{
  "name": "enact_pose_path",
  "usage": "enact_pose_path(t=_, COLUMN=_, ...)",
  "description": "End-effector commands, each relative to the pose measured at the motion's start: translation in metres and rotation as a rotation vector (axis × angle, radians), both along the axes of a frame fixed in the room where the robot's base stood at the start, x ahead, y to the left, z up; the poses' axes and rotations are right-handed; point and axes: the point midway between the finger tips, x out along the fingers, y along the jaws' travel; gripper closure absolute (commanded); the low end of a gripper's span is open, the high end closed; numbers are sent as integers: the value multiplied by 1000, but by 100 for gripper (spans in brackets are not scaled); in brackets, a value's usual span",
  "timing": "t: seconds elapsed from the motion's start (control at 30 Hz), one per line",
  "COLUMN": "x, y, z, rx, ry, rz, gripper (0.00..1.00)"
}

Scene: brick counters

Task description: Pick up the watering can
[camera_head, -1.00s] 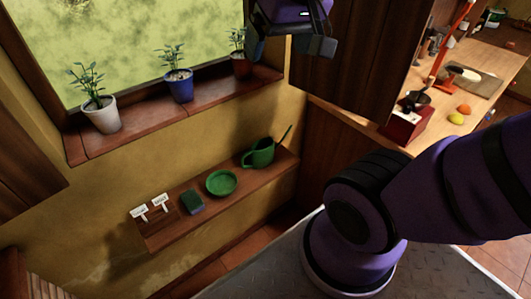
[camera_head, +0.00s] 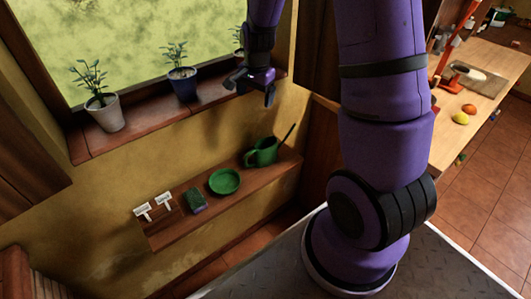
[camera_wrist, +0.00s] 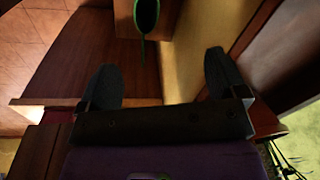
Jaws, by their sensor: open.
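The green watering can (camera_head: 261,153) stands upright at the right end of the low wooden shelf (camera_head: 230,208) in the head view, its handle to the left and its thin dark spout rising right. In the wrist view, a dark oval opening with a green rim and a thin stem, apparently the watering can (camera_wrist: 146,14), shows at the top edge, beyond the fingers. My gripper (camera_head: 250,89) is open and empty, pointing down in front of the window sill, above the can and apart from it. Its two dark fingers (camera_wrist: 163,63) are spread in the wrist view.
A green dish (camera_head: 224,182), a dark green box (camera_head: 196,200) and white plant labels (camera_head: 153,206) share the shelf. A wooden counter (camera_head: 465,118) is at right.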

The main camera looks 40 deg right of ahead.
Motion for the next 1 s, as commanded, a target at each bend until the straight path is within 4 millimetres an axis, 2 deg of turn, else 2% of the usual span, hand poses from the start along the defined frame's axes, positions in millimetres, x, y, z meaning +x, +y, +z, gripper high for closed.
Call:
enact_pose_path(t=0.03, x=4, y=-6, z=-22, rx=5, ry=23, rz=-47, gripper=10)
enact_pose_path(t=0.1, x=8, y=-13, z=-49, rx=11, ry=44, rz=-115, gripper=10)
enact_pose_path(t=0.2, x=12, y=-22, z=-84, rx=15, ry=70, rz=-204, gripper=10)
enact_pose_path(t=0.33, x=13, y=-30, z=-118, rx=18, ry=93, rz=-290, gripper=10)
enact_pose_path(t=0.5, x=12, y=-36, z=-142, rx=19, ry=108, rz=-350, gripper=10)
enact_pose_path(t=0.8, x=11, y=-37, z=-181, rx=19, ry=112, rz=-359, gripper=10)
enact_pose_path(t=1.0, x=11, y=-37, z=-198, rx=19, ry=110, rz=-357, gripper=10)
